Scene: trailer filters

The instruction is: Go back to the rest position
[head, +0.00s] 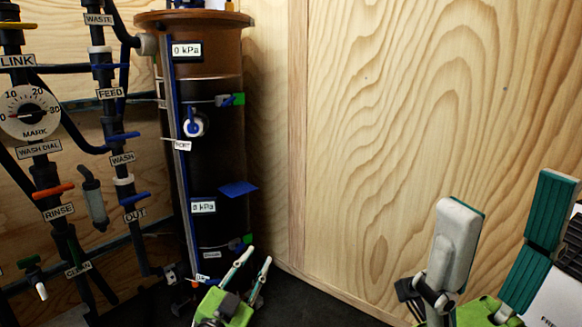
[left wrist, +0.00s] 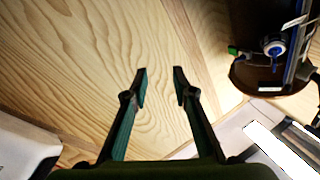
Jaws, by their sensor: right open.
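My left gripper (head: 257,257) is low in the middle of the head view, in front of the foot of the dark filter column (head: 218,140). In the left wrist view its two fingers (left wrist: 160,75) stand apart with nothing between them, with plywood behind. My right gripper (head: 506,195) is large and close at the lower right of the head view. Its two fingers are spread wide with nothing seen between them. The lower parts of both arms are cut off by the frame edge.
A plywood wall (head: 400,120) stands behind the right gripper, above the dark floor (head: 315,305). A white labelled surface (head: 562,290) shows at the right edge. The space between my grippers looks clear.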

